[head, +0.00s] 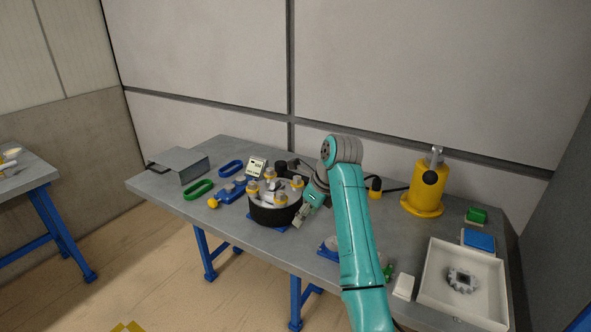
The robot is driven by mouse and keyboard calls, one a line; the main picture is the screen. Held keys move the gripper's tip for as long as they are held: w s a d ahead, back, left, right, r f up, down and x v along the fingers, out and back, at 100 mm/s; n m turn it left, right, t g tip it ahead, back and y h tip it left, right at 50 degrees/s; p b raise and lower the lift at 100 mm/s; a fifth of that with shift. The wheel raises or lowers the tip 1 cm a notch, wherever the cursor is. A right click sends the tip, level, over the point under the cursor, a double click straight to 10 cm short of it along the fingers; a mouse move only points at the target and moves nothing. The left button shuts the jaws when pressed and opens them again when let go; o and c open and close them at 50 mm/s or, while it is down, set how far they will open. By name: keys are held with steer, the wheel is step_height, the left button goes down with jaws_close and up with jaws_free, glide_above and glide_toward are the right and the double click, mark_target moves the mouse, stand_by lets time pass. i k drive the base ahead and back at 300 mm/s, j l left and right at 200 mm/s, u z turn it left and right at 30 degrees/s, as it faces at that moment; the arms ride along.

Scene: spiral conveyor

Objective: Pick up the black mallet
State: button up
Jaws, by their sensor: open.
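I cannot pick out the black mallet for certain. A small dark cylindrical thing (281,168) stands on the grey workbench behind the round black drum (270,214), and it may be the mallet's head; its lower part is hidden. My gripper (301,219) is open, pointing down at the right side of the drum, close to its rim. I cannot tell whether it touches the drum. Nothing shows between its fingers.
The drum carries several yellow-and-grey posts. Left of it are a green ring (198,189), a blue ring (231,168) and a grey metal box (182,165). At right are a yellow cylinder (425,188) and a white tray (440,287) holding a gear (462,281).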

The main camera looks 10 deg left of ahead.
mark_target(281, 167)
steer(key=i, duration=0.95)
